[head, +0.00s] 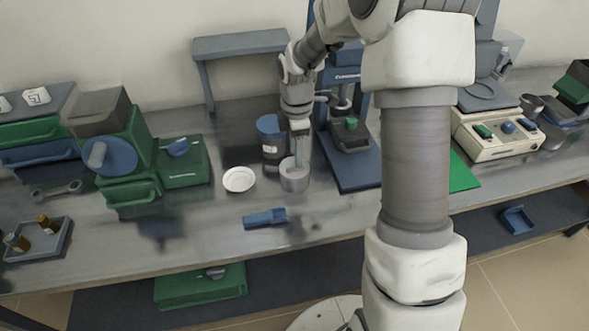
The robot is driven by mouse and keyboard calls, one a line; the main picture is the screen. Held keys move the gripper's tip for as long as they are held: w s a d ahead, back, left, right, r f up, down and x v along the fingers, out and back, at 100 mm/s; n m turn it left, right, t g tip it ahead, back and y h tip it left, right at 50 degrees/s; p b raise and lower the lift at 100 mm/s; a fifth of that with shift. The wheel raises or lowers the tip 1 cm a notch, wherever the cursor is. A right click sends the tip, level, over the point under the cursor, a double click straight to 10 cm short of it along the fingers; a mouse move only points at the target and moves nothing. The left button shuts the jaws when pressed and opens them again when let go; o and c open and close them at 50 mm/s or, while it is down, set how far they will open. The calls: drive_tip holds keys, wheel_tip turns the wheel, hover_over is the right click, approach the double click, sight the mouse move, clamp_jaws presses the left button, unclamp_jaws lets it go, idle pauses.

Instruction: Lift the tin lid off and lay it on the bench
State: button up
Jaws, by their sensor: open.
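A small grey round tin (294,180) stands upright on the bench (340,208), near the middle. My gripper (299,158) points down at the tin's top. It is open, and its fingers overlap the tin's rim in this view. I cannot tell whether they touch it. A white round shallow piece with a raised rim (239,179) lies flat on the bench just left of the tin. It looks like a lid or a dish; I cannot tell which. The gripper hides part of the tin's top, so I cannot tell whether a lid sits on it.
A dark jar with a blue lid (271,138) stands close behind the tin. A blue press (352,170) stands to the right. A blue tool (265,218) lies in front. Green machines (182,165) stand left. Bare bench shows between the tool and the front edge.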

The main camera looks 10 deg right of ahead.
sight(294, 167)
wheel_tip(294, 167, down, 4)
drive_tip(key=shift+f, duration=0.1)
clamp_jaws()
idle(0.4)
